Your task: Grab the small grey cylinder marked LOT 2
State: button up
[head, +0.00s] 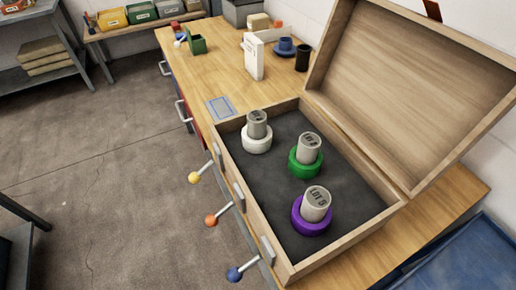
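Three small grey cylinders stand in coloured rings inside an open wooden box (345,247) with a dark lining. One darker grey cylinder (257,121) sits in a white ring (256,145) at the far left. A lighter cylinder (309,146) sits in a green ring (306,169) in the middle. A pale cylinder (316,206) sits in a purple ring (311,226) nearest me; its top mark seems to read LOT 5. The marks on the other two are too small to read, so I cannot tell which is LOT 2. My gripper is not in view.
The box lid (410,80) stands open along the right side. Rods with yellow (194,177), orange (211,220) and blue (234,274) knobs stick out at the box's left. A white carton (254,58) and black cup (302,58) stand farther back. Floor at left is clear.

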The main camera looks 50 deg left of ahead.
aim_at(309, 143)
jog(key=u, duration=1.05)
